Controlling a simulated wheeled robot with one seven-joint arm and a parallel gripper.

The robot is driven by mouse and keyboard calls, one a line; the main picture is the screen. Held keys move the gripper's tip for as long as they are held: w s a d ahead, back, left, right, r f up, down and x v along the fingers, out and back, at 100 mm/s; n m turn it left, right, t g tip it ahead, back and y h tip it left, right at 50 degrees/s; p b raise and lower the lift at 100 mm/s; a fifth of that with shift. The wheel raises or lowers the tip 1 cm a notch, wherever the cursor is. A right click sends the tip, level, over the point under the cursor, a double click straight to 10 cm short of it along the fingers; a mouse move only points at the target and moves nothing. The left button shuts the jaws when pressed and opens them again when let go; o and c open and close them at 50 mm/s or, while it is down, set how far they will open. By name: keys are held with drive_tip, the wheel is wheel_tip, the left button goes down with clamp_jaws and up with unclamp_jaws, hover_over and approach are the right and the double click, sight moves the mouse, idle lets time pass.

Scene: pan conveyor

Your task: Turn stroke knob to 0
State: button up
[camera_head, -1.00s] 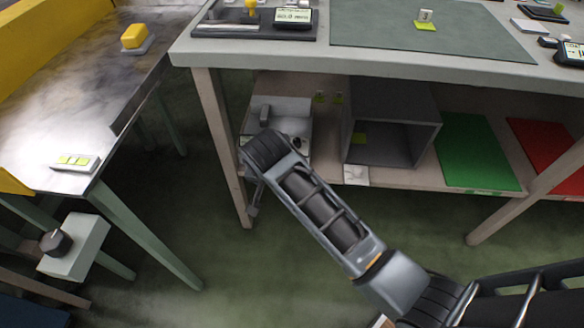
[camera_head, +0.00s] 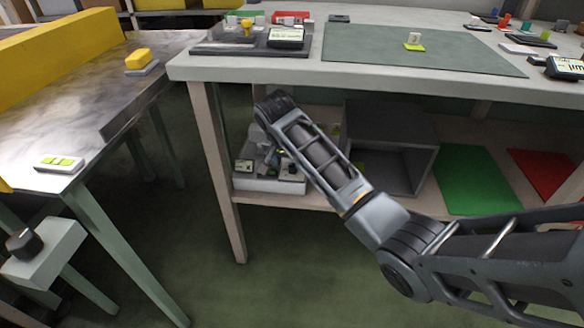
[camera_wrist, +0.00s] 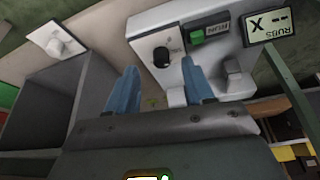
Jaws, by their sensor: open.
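In the wrist view, a black round knob (camera_wrist: 161,57) with a pale mark sits on the face of a white machine box (camera_wrist: 148,23). Its label is too small to read. My gripper (camera_wrist: 159,68) is open, its two blue fingers pointing at the box, with the knob showing between the fingertips. They look apart from the knob, and nothing is held. In the head view, the white box (camera_head: 270,185) stands on the lower shelf, partly hidden by my arm. A second dark knob (camera_head: 25,243) is on a pale box at the left table's leg.
Beside the knob are a green RUN switch (camera_wrist: 197,36), a grey lever (camera_wrist: 232,72) and a "RUBS" display (camera_wrist: 270,25). A grey open bin (camera_head: 392,145) stands right of the machine on the shelf. The tabletop (camera_head: 400,75) is above.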

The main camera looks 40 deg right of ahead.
sight(293, 166)
drive_tip(key=shift+w+d+f, duration=0.1)
drive_tip(key=shift+w+d, duration=0.15)
drive_tip(key=shift+d, duration=0.25)
drive_tip(key=shift+w+d, duration=0.25)
drive_tip(key=shift+d, duration=0.2)
drive_tip(key=shift+b+x, duration=1.15)
drive_tip(key=shift+x, duration=1.25)
drive_tip(key=shift+a, duration=0.1)
drive_tip(key=shift+c, duration=0.3)
clamp_jaws()
